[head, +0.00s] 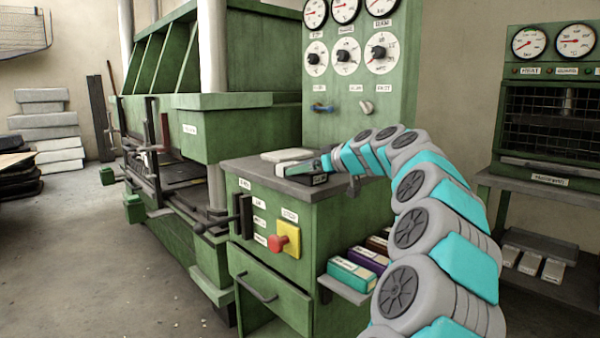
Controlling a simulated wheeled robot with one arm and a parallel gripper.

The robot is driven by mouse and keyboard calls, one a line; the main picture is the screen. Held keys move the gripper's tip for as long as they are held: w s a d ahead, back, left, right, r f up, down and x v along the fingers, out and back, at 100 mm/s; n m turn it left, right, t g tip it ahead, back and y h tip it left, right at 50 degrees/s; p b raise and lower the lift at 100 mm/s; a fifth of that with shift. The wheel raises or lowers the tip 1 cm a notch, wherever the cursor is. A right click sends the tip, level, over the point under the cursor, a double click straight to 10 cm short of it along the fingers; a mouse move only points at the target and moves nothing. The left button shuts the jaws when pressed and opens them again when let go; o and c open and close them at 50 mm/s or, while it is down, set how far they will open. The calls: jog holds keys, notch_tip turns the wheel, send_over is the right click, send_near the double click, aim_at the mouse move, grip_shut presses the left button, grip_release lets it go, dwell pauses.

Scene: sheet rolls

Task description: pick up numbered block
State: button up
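My arm, in grey and teal segments, reaches from the lower right over the green cabinet in the head view. My gripper (322,164) is at the cabinet's grey top (245,165), small and seen from behind and the side. At its tip is a pale-topped, dark-sided piece (297,168) with a small white label. I cannot tell whether the gripper grips it or only touches it. Several labelled blocks stand on a side shelf below: a teal one (352,275), a purple one (368,260) and a brown one (378,244). Any numbers on them are too small to read.
A pale flat slab (287,155) lies on the cabinet top. The gauge panel (352,90) rises behind it. A red button (279,242) and a lever (241,215) stick out in front. A green press (215,130) stands left. The floor at left is open.

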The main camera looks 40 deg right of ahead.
jog(key=x, duration=0.2)
jog(key=shift+w+f, duration=0.15)
jog(key=shift+w, duration=0.2)
jog(key=shift+a, duration=0.1)
grip_shut()
dwell(0.4)
